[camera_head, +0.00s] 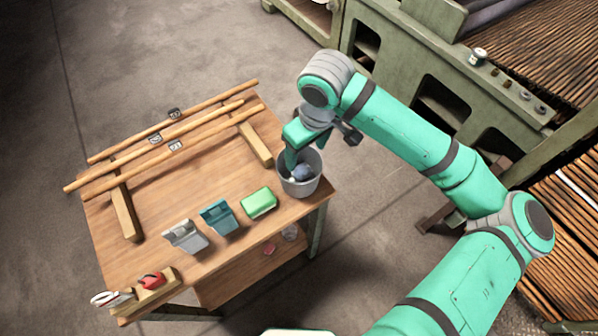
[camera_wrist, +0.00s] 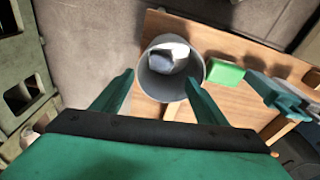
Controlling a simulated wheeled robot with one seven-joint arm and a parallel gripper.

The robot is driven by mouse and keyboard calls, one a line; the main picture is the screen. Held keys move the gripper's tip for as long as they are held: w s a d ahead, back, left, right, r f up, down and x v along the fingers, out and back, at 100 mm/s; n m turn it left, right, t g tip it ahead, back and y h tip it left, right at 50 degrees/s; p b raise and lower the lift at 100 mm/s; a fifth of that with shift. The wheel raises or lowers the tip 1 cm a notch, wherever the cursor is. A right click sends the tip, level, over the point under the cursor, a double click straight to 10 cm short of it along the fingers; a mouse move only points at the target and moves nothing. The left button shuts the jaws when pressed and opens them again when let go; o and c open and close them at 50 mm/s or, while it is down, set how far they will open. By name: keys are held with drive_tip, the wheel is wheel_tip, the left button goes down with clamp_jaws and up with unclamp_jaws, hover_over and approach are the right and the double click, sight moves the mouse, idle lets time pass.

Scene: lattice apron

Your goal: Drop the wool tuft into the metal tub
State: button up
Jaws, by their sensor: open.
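The grey metal tub (camera_head: 313,187) stands upright on the near right corner of the wooden table; it also shows in the wrist view (camera_wrist: 199,82). Inside it lies a lump, part white and part blue-grey (camera_wrist: 166,55), seen in the head view as a blue-grey piece (camera_head: 302,172) with a white bit beside it. This looks like the wool tuft, but I cannot tell whether it is one thing or two. My gripper (camera_wrist: 160,77) is open and empty, its fingers spread apart at the tub; in the head view it hangs over the tub's left side (camera_head: 291,158).
A green block (camera_head: 258,202) lies left of the tub. A teal holder (camera_head: 217,217) and a grey holder (camera_head: 185,237) stand further left. Wooden rods (camera_head: 160,133) lie on supports behind. Red-handled tools (camera_head: 151,281) sit at the near left corner. The table's middle is clear.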

wheel_tip(320, 180, up, 11)
drive_tip(key=s+d, duration=0.1)
drive_tip(key=shift+f, duration=0.2)
drive_tip(key=shift+d, duration=0.1)
idle(0.5)
